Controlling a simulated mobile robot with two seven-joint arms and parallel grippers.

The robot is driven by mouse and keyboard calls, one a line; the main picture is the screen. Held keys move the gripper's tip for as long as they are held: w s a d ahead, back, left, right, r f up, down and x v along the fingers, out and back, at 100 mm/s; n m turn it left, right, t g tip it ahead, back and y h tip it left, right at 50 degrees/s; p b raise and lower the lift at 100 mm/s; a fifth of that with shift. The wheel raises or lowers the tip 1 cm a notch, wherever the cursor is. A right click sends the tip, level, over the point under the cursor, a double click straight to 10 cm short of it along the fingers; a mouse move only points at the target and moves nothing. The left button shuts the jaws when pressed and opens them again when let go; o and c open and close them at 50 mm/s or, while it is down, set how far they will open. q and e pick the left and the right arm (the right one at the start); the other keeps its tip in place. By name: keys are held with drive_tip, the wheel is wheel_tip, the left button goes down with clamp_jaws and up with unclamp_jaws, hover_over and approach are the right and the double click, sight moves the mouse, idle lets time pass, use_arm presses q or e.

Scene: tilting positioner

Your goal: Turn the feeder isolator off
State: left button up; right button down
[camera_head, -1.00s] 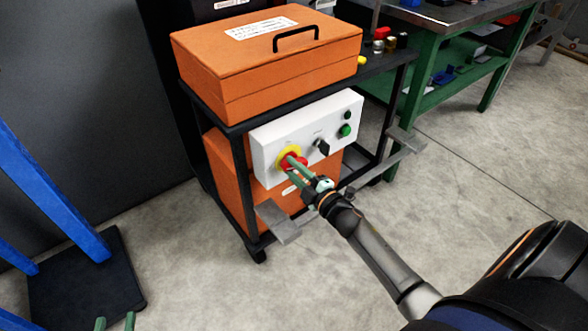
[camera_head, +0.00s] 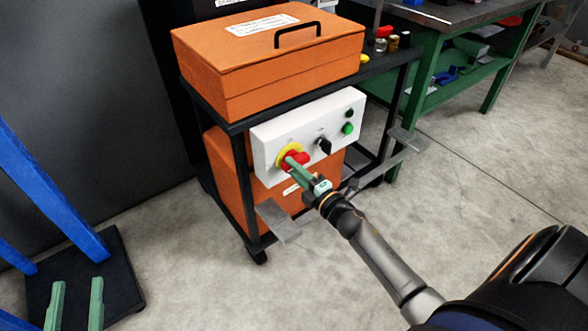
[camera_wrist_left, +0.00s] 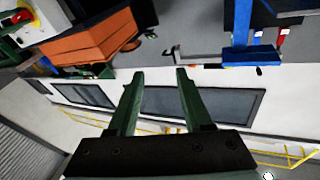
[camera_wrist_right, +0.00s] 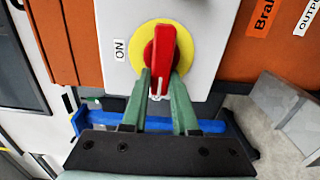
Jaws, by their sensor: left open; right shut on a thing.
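The feeder isolator is a red handle (camera_head: 299,158) on a yellow disc (camera_head: 284,153), at the left of a white panel (camera_head: 270,140). In the right wrist view the red handle (camera_wrist_right: 160,60) stands upright in the picture on its yellow disc (camera_wrist_right: 188,52). The ON label (camera_wrist_right: 120,50) lies to the left, so the handle lies across the direction to it. My right gripper (camera_head: 293,166) is shut on the handle's near end; its fingers (camera_wrist_right: 160,90) flank it. My left gripper (camera_head: 76,284) is open and empty at the lower left, far from the panel.
The panel also carries a black switch (camera_head: 323,146) and a green button (camera_head: 347,128). An orange case (camera_head: 265,65) lies on the black cart above it. A blue post (camera_head: 50,190) stands at left.

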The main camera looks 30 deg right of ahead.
drive_tip(key=c, duration=0.7)
unclamp_jaws()
drive_tip(key=shift+s, duration=0.1)
use_arm(q)
wheel_tip(320, 180, down, 9)
drive_tip(key=n+g+y+p, duration=0.1)
drive_tip(key=g, duration=0.2)
drive_tip(key=shift+s+a+n+y, duration=0.25)
drive_tip(key=shift+s+n+y, duration=0.05)
drive_tip(key=shift+y, duration=0.1)
use_arm(e)
drive_tip(key=s, duration=0.8)
drive_tip(key=s+d, duration=0.1)
drive_tip(key=s, duration=0.3)
drive_tip(key=shift+s, duration=0.15)
use_arm(q)
drive_tip(key=shift+r, duration=0.15)
